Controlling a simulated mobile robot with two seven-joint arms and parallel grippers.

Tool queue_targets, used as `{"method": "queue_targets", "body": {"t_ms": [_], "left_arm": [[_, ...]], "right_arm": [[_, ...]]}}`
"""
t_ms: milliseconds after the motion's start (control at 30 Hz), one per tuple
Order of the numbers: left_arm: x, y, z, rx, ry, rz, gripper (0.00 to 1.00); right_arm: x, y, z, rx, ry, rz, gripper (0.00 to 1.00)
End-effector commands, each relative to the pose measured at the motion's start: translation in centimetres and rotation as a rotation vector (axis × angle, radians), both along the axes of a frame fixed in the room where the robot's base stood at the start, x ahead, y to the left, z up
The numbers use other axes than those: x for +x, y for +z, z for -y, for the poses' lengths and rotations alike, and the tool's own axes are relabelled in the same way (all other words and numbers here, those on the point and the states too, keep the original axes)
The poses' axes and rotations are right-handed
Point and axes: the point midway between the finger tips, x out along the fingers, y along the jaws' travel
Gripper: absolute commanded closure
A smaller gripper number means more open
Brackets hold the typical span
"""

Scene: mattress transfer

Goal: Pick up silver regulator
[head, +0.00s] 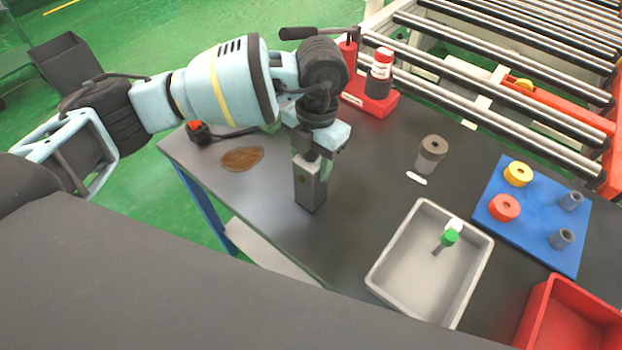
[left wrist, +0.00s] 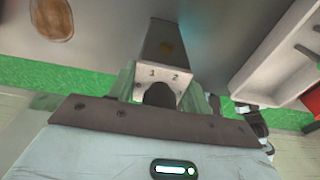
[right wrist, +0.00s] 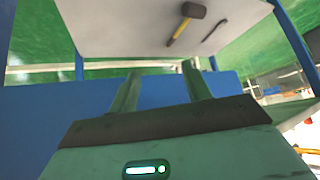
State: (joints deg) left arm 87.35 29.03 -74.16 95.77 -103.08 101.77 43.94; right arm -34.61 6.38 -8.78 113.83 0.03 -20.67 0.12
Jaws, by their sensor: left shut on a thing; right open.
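A silver box-shaped regulator (head: 311,187) stands upright at the near left part of the dark table. In the left wrist view its top end (left wrist: 165,48) shows the marks 1 and 2 and a dark round part. My left gripper (head: 312,157) comes down over it from above and is shut on its upper end, with a finger on each side. I cannot tell whether its foot touches the table. My right gripper (right wrist: 160,92) is open and empty in the right wrist view, low beside the table, and is out of the head view.
A grey tray (head: 385,270) with a green-capped item stands right of the regulator. A blue board (head: 540,235) with rings, a red bin (head: 535,315), a grey cylinder (head: 432,152) and a red stand (head: 372,104) are farther off. A hammer (right wrist: 186,22) lies on the lower shelf.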

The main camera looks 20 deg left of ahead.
Motion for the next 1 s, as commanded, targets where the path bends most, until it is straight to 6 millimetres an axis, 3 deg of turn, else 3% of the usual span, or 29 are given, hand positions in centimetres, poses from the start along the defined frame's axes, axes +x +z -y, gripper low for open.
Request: {"method": "queue_targets", "body": {"t_ms": [100, 567, 1000], "left_arm": [[0.0, 0.0, 0.0, 0.0, 0.0, 0.001, 1.0], [0.1, 0.7, 0.1, -0.003, 0.0, 0.005, 1.0], [0.1, 7.5, 0.1, -0.003, -0.001, 0.007, 1.0]], "right_arm": [[-0.2, 0.0, 0.0, -0.001, 0.0, -0.003, 0.52], [-0.1, 0.2, 0.0, 0.001, -0.001, 0.0, 0.52], [0.2, 0.3, 0.0, 0.001, 0.0, 0.006, 0.52]]}}
